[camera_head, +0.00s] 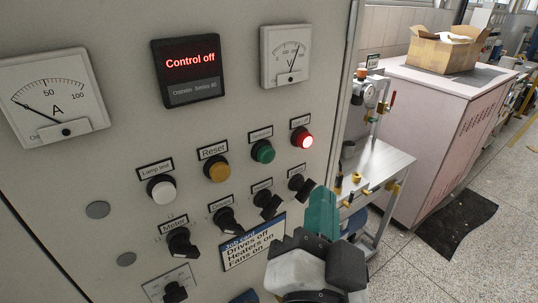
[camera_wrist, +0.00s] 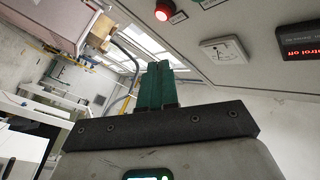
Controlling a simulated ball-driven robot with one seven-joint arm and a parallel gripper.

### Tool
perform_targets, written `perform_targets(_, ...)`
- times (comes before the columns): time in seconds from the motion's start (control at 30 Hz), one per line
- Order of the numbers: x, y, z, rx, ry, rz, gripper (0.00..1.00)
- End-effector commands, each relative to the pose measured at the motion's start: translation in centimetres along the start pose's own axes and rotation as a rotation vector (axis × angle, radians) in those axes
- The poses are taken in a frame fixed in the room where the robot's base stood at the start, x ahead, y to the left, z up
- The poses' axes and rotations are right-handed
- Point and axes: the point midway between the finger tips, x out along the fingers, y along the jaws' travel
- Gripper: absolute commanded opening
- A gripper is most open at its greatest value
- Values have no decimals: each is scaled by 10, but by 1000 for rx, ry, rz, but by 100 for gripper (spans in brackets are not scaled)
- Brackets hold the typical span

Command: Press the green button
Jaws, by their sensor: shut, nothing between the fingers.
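The green button (camera_head: 263,152) sits on the grey control panel (camera_head: 130,130), between the yellow button (camera_head: 217,169) and the lit red button (camera_head: 306,139). In the wrist view the red button shows at the top (camera_wrist: 163,11), and part of the green button shows at the top edge (camera_wrist: 208,3). My gripper (camera_head: 322,208) has green fingers, shut together with nothing between them. In the head view it is below and right of the green button, apart from it. The fingers also show in the wrist view (camera_wrist: 156,86).
A display (camera_head: 190,66) reads "Control off". Several black switches, including one under the Meter label (camera_head: 181,242), are below the buttons, near a job card (camera_head: 252,243). A bench (camera_head: 380,165) and a pink cabinet (camera_head: 445,130) with a cardboard box (camera_head: 446,50) stand right.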

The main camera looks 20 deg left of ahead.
Motion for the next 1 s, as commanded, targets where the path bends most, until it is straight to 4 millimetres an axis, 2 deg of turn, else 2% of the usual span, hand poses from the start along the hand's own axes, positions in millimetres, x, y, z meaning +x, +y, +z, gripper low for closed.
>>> perform_targets(0.6, 50, -35, 38, 2, 0, 0, 0)
perform_targets(1.0, 58, -42, 42, -1, -1, 1, 0)
